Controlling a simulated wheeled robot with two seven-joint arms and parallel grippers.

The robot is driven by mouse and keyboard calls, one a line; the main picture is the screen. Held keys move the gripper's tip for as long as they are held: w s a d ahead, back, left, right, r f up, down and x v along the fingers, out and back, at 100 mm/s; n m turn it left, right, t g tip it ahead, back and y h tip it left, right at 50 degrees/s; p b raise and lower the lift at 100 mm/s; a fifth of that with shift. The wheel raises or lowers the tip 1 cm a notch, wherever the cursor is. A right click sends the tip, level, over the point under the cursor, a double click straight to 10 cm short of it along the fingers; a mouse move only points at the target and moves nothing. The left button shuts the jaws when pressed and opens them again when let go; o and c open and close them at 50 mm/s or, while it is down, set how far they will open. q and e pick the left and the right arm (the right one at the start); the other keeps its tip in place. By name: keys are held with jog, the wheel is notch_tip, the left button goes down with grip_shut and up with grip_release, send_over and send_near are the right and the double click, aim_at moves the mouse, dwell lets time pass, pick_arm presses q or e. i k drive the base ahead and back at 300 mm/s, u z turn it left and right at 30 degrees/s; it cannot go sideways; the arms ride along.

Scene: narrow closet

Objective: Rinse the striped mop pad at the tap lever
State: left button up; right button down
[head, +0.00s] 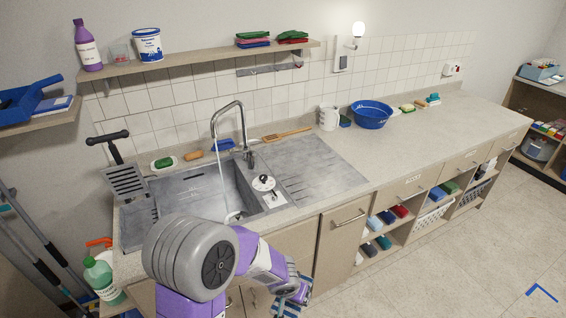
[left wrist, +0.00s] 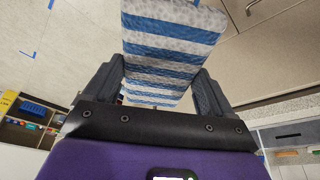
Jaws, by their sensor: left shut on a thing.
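The striped mop pad (left wrist: 172,45), white with blue stripes, is held between the fingers of my left gripper (left wrist: 158,72) in the left wrist view. In the head view my left gripper (head: 289,291) is low in front of the cabinet doors, below the counter edge, with part of the pad (head: 291,306) showing at the bottom edge. The tap (head: 241,122) arches over the sink basin (head: 228,190), and a thin pale stream of water falls from its spout. The tap lever (head: 249,157) is at the tap's base. My right gripper is not in view.
A round-knobbed fitting (head: 264,184) sits at the basin's right side. A ribbed drainboard (head: 310,168) lies right of the basin. A green soap bar (head: 164,162) and wooden brush (head: 287,135) lie behind. A blue bowl (head: 371,115) stands on the counter; its right stretch is mostly clear.

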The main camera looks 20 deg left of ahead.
aim_at(252, 151)
jog(key=z, duration=0.25)
jog(key=i, duration=0.5)
jog(key=u, duration=1.8)
